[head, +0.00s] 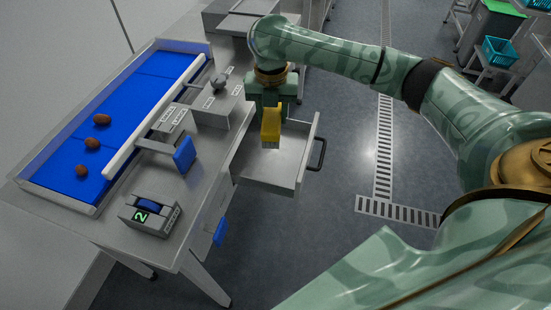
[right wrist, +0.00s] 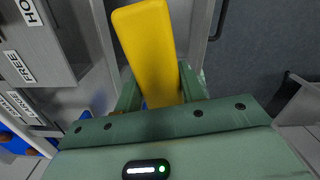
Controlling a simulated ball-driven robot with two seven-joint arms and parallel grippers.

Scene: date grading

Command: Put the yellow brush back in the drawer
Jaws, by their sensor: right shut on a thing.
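The yellow brush (head: 271,124) is in my right gripper (head: 270,106), above the open drawer (head: 262,176) in the head view. The brush hangs from the jaws with its bristles toward the drawer floor; I cannot tell whether it touches the floor. The right wrist view shows the yellow brush (right wrist: 150,50) between the green fingers of my right gripper (right wrist: 160,95). The drawer is pulled out from the bench's right side, with a dark handle (head: 318,154) on its front. My left gripper is out of view.
A blue conveyor belt (head: 130,105) with several brown dates lies at the left. Labelled grey boxes (head: 215,104), a blue paddle (head: 184,154) and a small display unit (head: 150,213) stand on the bench. The floor (head: 345,200) right of the drawer is clear.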

